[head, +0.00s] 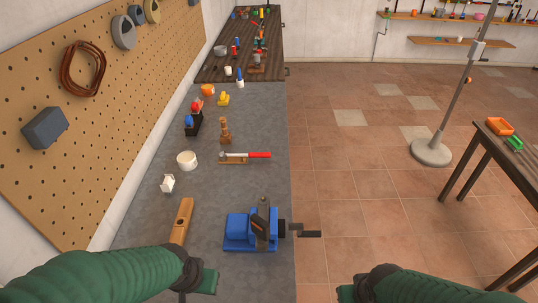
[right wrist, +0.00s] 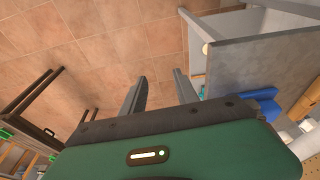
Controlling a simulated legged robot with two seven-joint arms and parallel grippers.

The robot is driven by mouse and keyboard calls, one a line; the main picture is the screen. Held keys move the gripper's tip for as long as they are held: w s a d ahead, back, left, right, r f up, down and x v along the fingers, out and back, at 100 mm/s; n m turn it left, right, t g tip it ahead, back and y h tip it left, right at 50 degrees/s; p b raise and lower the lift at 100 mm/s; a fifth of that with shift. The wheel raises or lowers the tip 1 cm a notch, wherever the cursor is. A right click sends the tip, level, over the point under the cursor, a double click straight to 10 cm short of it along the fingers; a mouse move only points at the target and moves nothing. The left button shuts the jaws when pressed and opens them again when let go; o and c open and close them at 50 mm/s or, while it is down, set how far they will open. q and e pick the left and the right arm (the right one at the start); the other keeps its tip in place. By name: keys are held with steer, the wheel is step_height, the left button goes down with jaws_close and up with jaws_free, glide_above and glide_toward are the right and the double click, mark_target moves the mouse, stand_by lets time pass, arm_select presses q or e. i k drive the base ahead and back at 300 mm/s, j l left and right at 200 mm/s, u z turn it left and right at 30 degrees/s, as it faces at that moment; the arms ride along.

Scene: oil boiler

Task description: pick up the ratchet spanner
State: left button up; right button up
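A tool with a red handle and a silver shaft (head: 258,155) lies across a small wooden holder (head: 233,160) on the grey workbench; it may be the ratchet spanner, but it is too small to be sure. My left gripper (head: 208,281) is low in the head view, over the near part of the bench and well short of that tool; its fingers are not clear. My right gripper (head: 346,293) is at the bottom, right of the bench edge. In the right wrist view its two fingers (right wrist: 160,88) stand apart with nothing between them.
A blue vise (head: 240,232) with a dark crank (head: 305,233) stands at the bench's near right edge. A wooden block (head: 181,220), a white cup (head: 187,160) and a brown figure-like object (head: 225,132) are nearby. A pegboard (head: 90,120) borders the left. Open tiled floor is right.

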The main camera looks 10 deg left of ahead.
mark_target(223, 155)
steer(key=l+z, duration=0.7)
steer(key=z, duration=0.15)
steer(key=i+l+z, duration=0.15)
steer(key=l+z, duration=0.15)
steer(key=z, duration=0.15)
steer(key=i+l, duration=0.35)
steer(key=i, duration=0.15)
steer(key=i+l, duration=0.35)
steer(key=i, duration=0.15)
steer(key=i+u, duration=0.15)
steer(key=u, duration=0.25)
steer(key=i+u, duration=0.2)
steer(key=u, duration=0.2)
steer(key=i+u, duration=0.15)
steer(key=u, duration=0.25)
steer(key=i+l+u, duration=0.15)
steer(key=u, duration=0.25)
steer(key=i+j+u, duration=0.15)
steer(key=u, duration=0.3)
steer(key=i+u, duration=0.2)
steer(key=u, duration=0.2)
steer(key=i+u, duration=0.2)
steer(key=u, duration=0.25)
steer(key=i+u, duration=0.2)
steer(key=u, duration=0.2)
steer(key=i+l+u, duration=0.1)
steer(key=u, duration=0.35)
steer(key=i+l+u, duration=0.2)
steer(key=u, duration=0.2)
steer(key=i+l+u, duration=0.15)
